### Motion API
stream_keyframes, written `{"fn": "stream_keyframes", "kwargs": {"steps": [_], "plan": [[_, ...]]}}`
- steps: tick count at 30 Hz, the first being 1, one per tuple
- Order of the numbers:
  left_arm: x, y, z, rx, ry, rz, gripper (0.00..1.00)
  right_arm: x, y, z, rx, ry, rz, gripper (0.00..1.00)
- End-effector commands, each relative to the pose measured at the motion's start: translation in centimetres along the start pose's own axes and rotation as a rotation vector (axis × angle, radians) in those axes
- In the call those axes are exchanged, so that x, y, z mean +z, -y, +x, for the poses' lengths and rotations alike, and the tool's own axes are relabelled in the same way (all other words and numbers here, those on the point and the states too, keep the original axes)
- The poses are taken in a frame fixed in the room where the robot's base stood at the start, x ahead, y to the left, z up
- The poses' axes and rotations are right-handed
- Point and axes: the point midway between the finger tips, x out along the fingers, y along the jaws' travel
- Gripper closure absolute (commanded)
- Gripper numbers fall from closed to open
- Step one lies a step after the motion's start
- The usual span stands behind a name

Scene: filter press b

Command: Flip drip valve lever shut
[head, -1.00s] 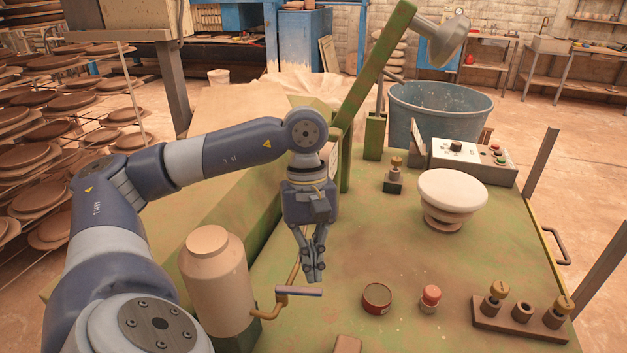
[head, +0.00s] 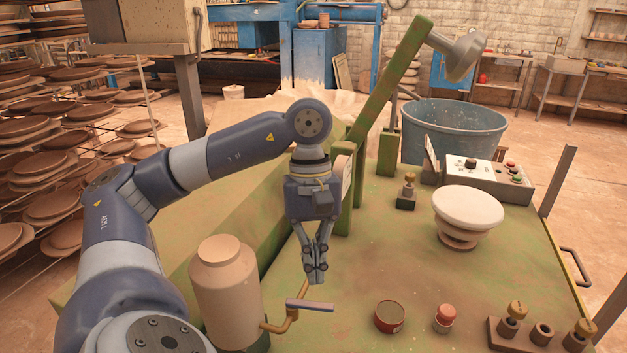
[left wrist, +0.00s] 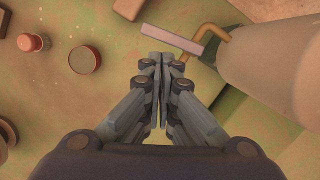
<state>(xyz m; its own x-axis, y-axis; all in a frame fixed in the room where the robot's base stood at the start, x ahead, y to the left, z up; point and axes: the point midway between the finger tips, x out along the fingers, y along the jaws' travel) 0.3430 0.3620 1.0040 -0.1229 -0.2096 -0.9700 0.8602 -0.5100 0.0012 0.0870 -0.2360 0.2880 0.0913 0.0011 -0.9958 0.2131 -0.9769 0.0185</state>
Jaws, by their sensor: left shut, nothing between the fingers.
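The drip valve lever (head: 310,305) is a flat grey-mauve bar on a bent brass pipe (head: 284,322). The pipe comes out of the lower side of a beige canister (head: 225,290). In the left wrist view the lever (left wrist: 172,40) lies just beyond my fingertips, near the top middle. My left gripper (head: 316,277) points down above and slightly behind the lever, its fingers shut and empty. In the left wrist view the gripper (left wrist: 160,60) appears close to the lever; I cannot tell whether they touch. My right gripper is not in view.
A red-rimmed tin (head: 389,316) and a red-capped jar (head: 444,318) stand right of the lever. A block with brass knobs (head: 500,330) sits at the front right. A white round-topped stand (head: 468,210) is farther back. The green table (head: 390,250) is clear in between.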

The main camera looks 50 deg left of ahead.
Motion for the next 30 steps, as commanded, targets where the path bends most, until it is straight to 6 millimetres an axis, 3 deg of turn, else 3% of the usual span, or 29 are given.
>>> {"fn": "stream_keyframes", "kwargs": {"steps": [1, 4, 30], "plan": [[0.0, -0.2, -0.9, 0.007, 0.001, 0.001, 1.0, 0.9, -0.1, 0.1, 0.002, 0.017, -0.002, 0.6], [0.0, -0.1, -2.6, 0.005, 0.0, 0.002, 1.0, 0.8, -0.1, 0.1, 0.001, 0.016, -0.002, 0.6], [-0.1, 0.0, -4.9, -0.001, 0.001, -0.001, 1.0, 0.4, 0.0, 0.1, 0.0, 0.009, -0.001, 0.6]]}}
